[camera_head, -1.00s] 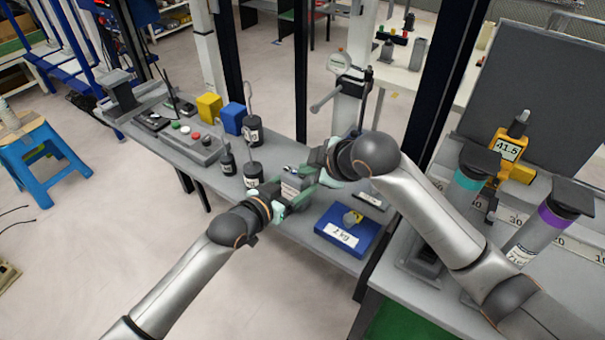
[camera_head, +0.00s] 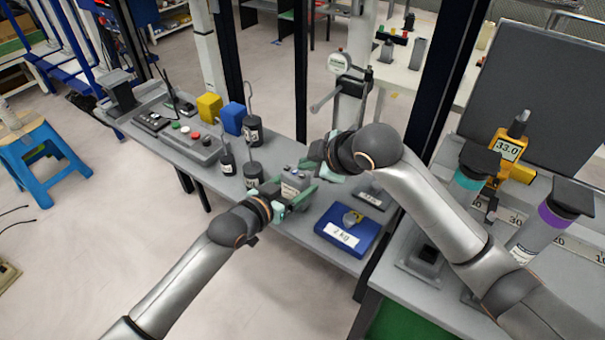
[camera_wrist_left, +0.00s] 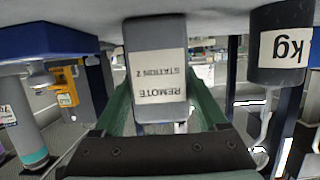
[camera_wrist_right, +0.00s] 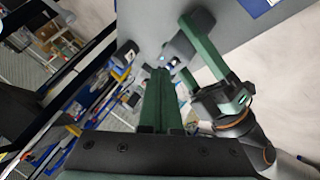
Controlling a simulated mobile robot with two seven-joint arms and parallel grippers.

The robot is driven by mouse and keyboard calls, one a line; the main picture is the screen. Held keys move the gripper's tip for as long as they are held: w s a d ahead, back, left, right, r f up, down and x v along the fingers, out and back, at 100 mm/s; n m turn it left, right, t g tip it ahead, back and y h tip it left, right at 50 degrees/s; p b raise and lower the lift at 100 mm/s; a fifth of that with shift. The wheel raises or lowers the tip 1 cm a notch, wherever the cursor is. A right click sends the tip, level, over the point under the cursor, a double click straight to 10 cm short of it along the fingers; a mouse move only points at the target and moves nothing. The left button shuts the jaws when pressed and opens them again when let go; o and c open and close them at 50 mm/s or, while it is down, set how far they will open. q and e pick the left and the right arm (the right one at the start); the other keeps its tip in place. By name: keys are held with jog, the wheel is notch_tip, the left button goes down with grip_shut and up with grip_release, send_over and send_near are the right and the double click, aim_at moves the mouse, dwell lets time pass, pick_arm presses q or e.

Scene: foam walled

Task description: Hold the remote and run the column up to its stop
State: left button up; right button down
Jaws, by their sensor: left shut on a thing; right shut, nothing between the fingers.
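My left gripper (camera_head: 298,194) is shut on the remote (camera_head: 293,180), a grey box with buttons on top, over the bench. In the left wrist view the remote (camera_wrist_left: 158,62) sits between green fingers, its label "REMOTE STATION 2" upside down. My right gripper (camera_head: 326,168) is shut and empty, just right of the remote; its fingers show together in the right wrist view (camera_wrist_right: 158,98). At right stand a teal-banded column (camera_head: 468,180) and a purple-banded column (camera_head: 540,222), both dark-capped. A yellow gauge (camera_head: 511,158) between them reads 33.0. My right arm hides part of that area.
Black hooked weights (camera_head: 253,132) and a grey button box (camera_head: 190,146) are to the left. A dial gauge stand (camera_head: 350,95) rises behind. A dark panel (camera_head: 540,85) stands at right.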

notch_tip(320, 180, up, 5)
dwell(0.5)
dwell(0.5)
pick_arm(q)
jog(key=o, duration=1.4)
